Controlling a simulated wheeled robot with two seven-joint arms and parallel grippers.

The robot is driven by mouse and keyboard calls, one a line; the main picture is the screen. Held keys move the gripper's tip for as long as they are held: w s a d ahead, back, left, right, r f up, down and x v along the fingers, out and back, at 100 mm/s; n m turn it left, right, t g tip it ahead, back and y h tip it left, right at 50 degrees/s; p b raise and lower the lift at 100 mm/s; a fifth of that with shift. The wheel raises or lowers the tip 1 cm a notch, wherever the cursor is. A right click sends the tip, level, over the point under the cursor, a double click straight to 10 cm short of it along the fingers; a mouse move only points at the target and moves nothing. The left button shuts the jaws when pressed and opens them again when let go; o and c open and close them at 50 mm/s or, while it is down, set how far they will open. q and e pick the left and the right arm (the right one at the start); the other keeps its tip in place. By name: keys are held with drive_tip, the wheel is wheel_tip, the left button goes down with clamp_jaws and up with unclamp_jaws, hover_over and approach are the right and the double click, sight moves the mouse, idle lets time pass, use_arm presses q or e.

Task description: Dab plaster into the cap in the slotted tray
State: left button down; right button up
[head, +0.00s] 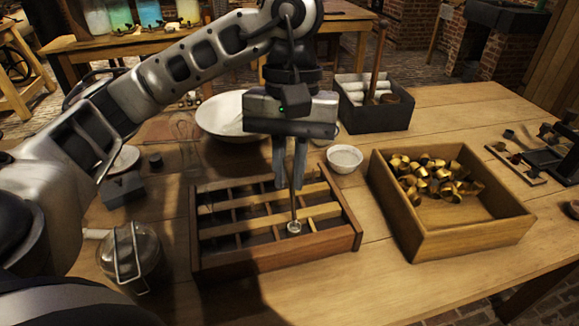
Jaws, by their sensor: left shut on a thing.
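The slotted tray (277,258) is a wooden frame with slats, lying on the table in the middle. My left gripper (290,176) is above it, fingers pointing down, shut on a thin upright dabbing tool (293,202). The tool's lower end meets a small round, pale metallic piece (294,228) at the tray's front slats. This looks like the cap, but I cannot tell it from the tool's tip or see plaster inside. A small white bowl (345,169) with pale contents, probably plaster, stands behind the tray to the right. My right gripper is not seen.
A wooden box (468,242) holding several brass caps (432,178) stands right of the tray. A large white bowl (211,126) and a dark crate (377,119) stand behind. The front right table is clear.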

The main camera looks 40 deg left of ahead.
use_arm(q)
drive_tip(key=shift+s+d+p+v, duration=0.1)
drive_tip(key=shift+s+p+v, duration=0.05)
drive_tip(key=shift+p+v, duration=0.7)
drive_tip(key=shift+s+d+p+v, duration=0.1)
drive_tip(key=shift+s+p+v, duration=0.1)
drive_tip(key=shift+p+v, duration=0.6)
drive_tip(key=shift+s+d+p+v, duration=0.15)
drive_tip(key=shift+p+v, duration=0.4)
drive_tip(key=shift+v, duration=0.55)
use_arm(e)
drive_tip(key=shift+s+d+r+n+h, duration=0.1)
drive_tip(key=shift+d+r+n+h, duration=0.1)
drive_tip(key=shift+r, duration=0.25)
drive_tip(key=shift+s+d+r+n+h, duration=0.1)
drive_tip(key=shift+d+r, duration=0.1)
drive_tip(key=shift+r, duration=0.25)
use_arm(q)
drive_tip(key=shift+r, duration=0.1)
